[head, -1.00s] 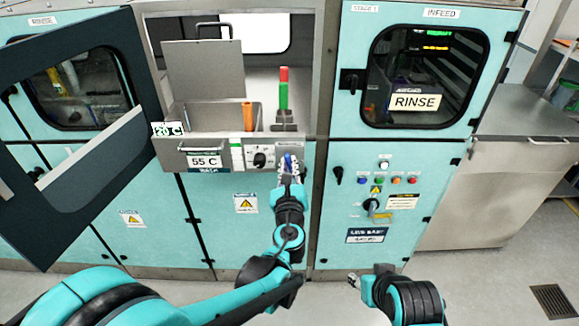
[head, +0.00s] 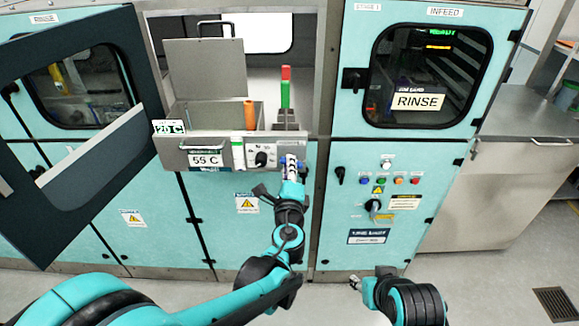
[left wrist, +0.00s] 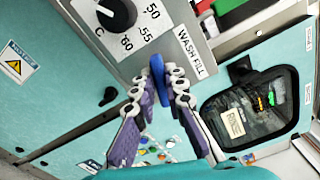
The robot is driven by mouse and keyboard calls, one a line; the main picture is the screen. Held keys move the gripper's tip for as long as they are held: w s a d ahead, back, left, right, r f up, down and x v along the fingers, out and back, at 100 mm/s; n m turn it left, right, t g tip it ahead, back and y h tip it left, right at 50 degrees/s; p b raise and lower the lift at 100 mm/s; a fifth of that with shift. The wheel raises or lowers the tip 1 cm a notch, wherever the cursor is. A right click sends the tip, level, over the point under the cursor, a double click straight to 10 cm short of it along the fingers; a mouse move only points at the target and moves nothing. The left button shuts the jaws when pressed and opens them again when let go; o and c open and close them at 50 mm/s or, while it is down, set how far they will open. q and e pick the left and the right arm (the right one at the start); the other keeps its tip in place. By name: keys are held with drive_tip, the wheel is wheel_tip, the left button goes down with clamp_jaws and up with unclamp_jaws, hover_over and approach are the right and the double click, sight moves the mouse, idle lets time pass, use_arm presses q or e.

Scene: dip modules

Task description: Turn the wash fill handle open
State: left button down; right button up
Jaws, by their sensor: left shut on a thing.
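The blue wash fill handle (left wrist: 158,75) sits beside the WASH FILL label (left wrist: 190,50) in the left wrist view. My left gripper (left wrist: 160,92) is shut on it, with one finger on each side. In the head view my left gripper (head: 291,165) is at the right end of the wash tank's front panel and covers most of the handle; bits of blue (head: 283,166) show beside the fingers. My right gripper (head: 354,283) is low in front of the cabinet, away from the panel; its fingers are too small to judge.
A black temperature dial (head: 262,158) is just left of the handle. An open dark door (head: 75,190) stands at the left. The RINSE cabinet (head: 345,250) with buttons is at the right. Open floor (head: 480,285) lies at the lower right.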

use_arm(q)
drive_tip(key=shift+f+n, duration=0.15)
drive_tip(key=shift+n, duration=1.75)
drive_tip(key=c, duration=1.6)
unclamp_jaws()
drive_tip(key=shift+o, duration=0.2)
drive_tip(key=shift+s, duration=0.15)
drive_tip(key=s, duration=1.1)
drive_tip(key=shift+s, duration=0.4)
